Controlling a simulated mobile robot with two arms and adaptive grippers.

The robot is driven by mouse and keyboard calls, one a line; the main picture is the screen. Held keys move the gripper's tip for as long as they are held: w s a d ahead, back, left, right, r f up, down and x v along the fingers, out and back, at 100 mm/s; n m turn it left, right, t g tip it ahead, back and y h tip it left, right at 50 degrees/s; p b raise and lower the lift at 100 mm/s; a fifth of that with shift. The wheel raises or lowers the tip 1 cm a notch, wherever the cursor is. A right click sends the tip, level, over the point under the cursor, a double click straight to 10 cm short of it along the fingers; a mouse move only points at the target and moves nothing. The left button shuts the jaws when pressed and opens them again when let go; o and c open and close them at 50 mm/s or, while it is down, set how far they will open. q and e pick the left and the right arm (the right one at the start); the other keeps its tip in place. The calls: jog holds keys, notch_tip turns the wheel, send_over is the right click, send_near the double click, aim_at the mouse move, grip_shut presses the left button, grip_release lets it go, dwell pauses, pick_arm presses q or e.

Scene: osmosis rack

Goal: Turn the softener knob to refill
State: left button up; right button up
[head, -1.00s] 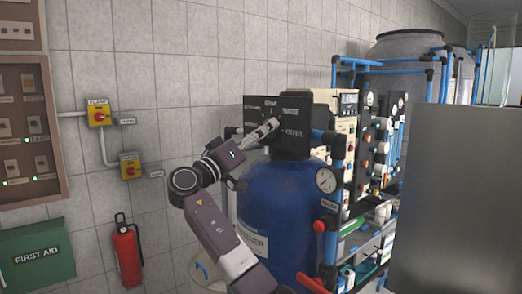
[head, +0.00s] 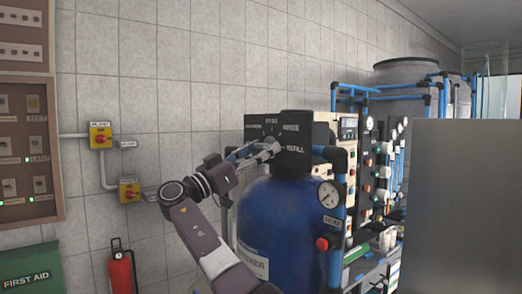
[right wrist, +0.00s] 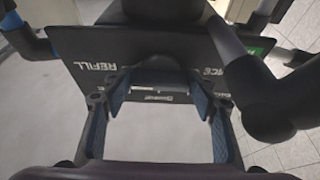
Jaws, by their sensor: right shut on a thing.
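The softener is a blue tank (head: 285,215) with a black control head (head: 293,131) on top, labelled REFILL at the right of its face. My right gripper (head: 266,148) reaches the front of this head from the left in the head view. In the right wrist view the two fingers (right wrist: 156,92) of the right gripper stand on either side of the dark knob (right wrist: 155,76) and are shut on it. The REFILL label is left of the knob there, upside down. The knob's pointer is hidden or too dark to read. My left gripper is not in view.
Blue pipes and a pressure gauge (head: 328,194) stand right of the tank, before a panel of valves. A grey flat panel (head: 464,205) fills the right side. Wall switches (head: 101,135) and a fire extinguisher (head: 121,272) are at the left. Dark pipes flank the gripper in the wrist view.

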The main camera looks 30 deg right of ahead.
jog(key=shift+f, duration=0.1)
dwell(0.3)
jog(key=o, duration=1.2)
jog(key=shift+c, duration=0.2)
jog(key=v, duration=1.2)
jog(key=shift+a, duration=0.2)
